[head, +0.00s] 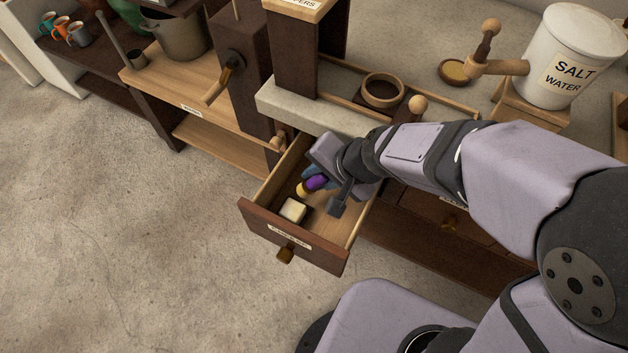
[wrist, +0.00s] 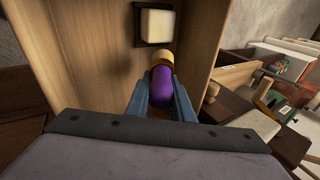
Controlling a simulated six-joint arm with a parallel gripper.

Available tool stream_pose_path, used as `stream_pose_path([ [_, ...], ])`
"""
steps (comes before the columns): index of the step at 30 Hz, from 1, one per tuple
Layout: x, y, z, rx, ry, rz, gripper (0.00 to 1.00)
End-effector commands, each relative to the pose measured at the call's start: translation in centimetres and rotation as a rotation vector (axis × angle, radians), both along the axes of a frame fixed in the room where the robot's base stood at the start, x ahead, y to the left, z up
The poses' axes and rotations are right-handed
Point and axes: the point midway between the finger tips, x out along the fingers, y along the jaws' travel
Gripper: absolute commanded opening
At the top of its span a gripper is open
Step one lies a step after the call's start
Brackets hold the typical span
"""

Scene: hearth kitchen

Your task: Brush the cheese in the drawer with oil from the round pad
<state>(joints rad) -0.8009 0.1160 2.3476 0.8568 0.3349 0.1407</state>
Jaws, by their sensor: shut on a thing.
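The cheese (head: 293,210) is a pale block on a dark square in the open drawer (head: 270,228). It also shows at the top of the wrist view (wrist: 158,25). My gripper (head: 322,184) is shut on a brush with a purple handle (wrist: 162,92) and a yellowish end (wrist: 162,60). The brush end points toward the cheese and appears just short of it in the wrist view; whether they touch I cannot tell. A small round dish with a yellow middle (head: 456,71), perhaps the oil pad, sits on the counter at the upper right.
A white "SALT WATER" bucket (head: 570,55) with a wooden tap stands at the upper right. A wooden ring-shaped bowl (head: 383,90) sits behind my arm. A crank (head: 222,80) juts out left of the drawer. The drawer walls stand close around my gripper.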

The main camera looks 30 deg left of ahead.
Motion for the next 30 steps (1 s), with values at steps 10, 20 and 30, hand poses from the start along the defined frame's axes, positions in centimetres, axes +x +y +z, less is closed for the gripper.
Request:
stream_pose_path([
  [10, 0.1, -0.1, -0.1, 0.000, 0.000, 0.001, 0.00],
  [20, -1.4, 0.0, -0.2, 0.000, 0.001, 0.003, 0.00],
  [30, -3.1, -0.1, -0.4, -0.003, 0.004, 0.002, 0.00],
])
